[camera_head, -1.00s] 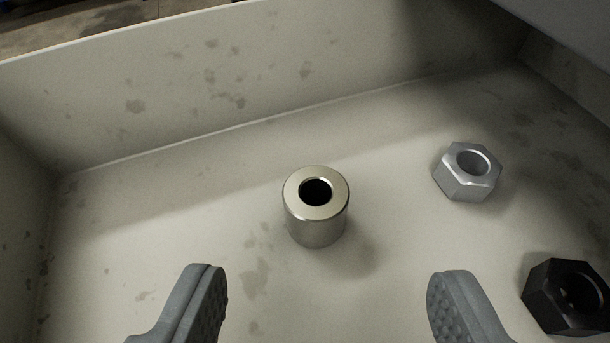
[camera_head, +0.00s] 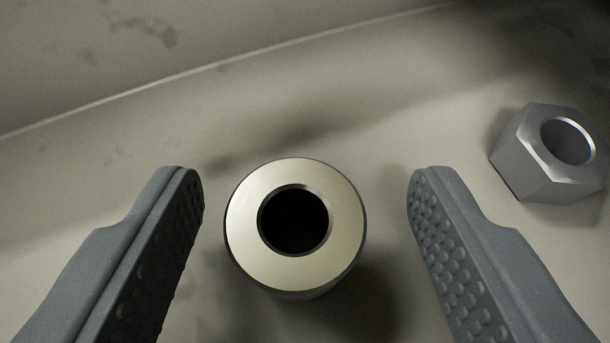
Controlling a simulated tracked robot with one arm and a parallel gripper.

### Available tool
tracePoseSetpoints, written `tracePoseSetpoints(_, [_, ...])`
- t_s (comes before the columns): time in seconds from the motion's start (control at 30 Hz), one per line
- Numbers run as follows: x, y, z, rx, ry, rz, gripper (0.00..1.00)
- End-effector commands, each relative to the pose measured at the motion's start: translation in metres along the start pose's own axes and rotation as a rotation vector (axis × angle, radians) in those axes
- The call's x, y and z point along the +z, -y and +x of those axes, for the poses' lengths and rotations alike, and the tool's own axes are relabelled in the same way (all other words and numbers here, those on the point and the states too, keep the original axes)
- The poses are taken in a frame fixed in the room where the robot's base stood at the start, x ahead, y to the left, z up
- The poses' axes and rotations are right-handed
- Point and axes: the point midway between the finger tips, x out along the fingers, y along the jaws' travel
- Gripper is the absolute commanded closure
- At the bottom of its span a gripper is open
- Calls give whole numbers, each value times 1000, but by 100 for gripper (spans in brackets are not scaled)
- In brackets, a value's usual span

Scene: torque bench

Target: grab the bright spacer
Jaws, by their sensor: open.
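The bright spacer (camera_head: 247,229) is a shiny, pale metal cylinder with a dark round hole in its top. It stands upright on the tray floor, near the middle of the camera view. My gripper (camera_head: 306,180) is open, with one grey, studded finger on each side of the spacer. A gap shows between the spacer and each finger, so neither seems to touch it. The spacer's lower side is mostly hidden below its top face.
A silver hex nut (camera_head: 527,165) lies to the right, beyond my right finger. The pale, stained tray (camera_head: 100,60) has a wall running across the back. The floor between spacer and wall is clear.

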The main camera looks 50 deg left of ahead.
Motion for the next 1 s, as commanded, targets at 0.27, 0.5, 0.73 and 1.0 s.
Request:
tracePoseSetpoints(0.27, [0,0,0,0,0,0,70])
tracePoseSetpoints(0.5, [0,0,0,0,0,0,95])
tracePoseSetpoints(0.73, [-4,0,-3,1,-1,-1,95])
tracePoseSetpoints(1.0, [-37,-1,-21,2,-1,-3,95])
